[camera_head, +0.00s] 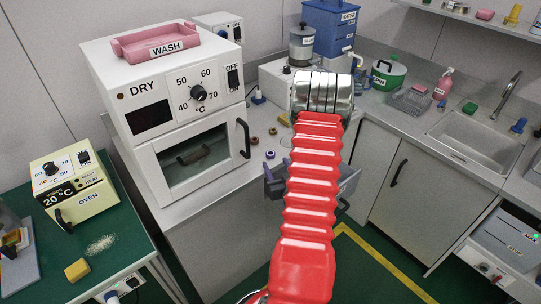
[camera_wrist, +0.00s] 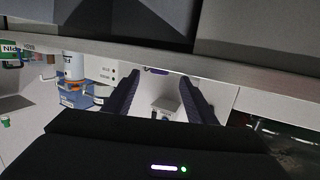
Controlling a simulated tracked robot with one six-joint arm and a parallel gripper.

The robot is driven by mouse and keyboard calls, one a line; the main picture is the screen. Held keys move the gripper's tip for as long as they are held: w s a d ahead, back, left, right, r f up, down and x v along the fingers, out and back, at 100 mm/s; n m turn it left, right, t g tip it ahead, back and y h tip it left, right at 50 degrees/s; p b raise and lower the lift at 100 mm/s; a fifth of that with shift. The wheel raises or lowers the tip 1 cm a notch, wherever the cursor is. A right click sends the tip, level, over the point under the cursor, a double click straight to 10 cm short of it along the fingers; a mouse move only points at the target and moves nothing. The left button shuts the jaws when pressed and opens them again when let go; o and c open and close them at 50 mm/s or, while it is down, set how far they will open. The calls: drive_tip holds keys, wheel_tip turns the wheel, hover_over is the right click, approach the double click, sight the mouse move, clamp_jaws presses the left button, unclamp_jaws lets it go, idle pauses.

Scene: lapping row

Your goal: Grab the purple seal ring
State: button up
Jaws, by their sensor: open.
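The purple seal ring (camera_head: 270,154) lies on the grey counter (camera_head: 215,207), in front of the dryer's right side and left of my red arm. In the wrist view a small purple piece (camera_wrist: 157,71), which looks like the ring, shows between my fingertips at a pale edge; most of it is hidden. My gripper (camera_wrist: 162,80) is open, its two dark purple fingers apart with nothing held. In the head view my gripper is mostly hidden behind my arm, just below and right of the ring, near the counter's front edge.
Brown rings (camera_head: 254,140) lie close behind the purple one. The white dryer (camera_head: 165,105) with a pink wash tray (camera_head: 155,43) stands left. A green table with a yellow oven (camera_head: 72,187) is at front left. A sink (camera_head: 475,138) is at right.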

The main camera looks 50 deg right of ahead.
sight(272, 156)
drive_tip(key=shift+r+x, duration=0.15)
drive_tip(key=shift+x, duration=1.15)
drive_tip(key=shift+r+x, duration=0.15)
drive_tip(key=shift+x, duration=1.15)
drive_tip(key=c, duration=1.1)
drive_tip(key=shift+r, duration=5.05)
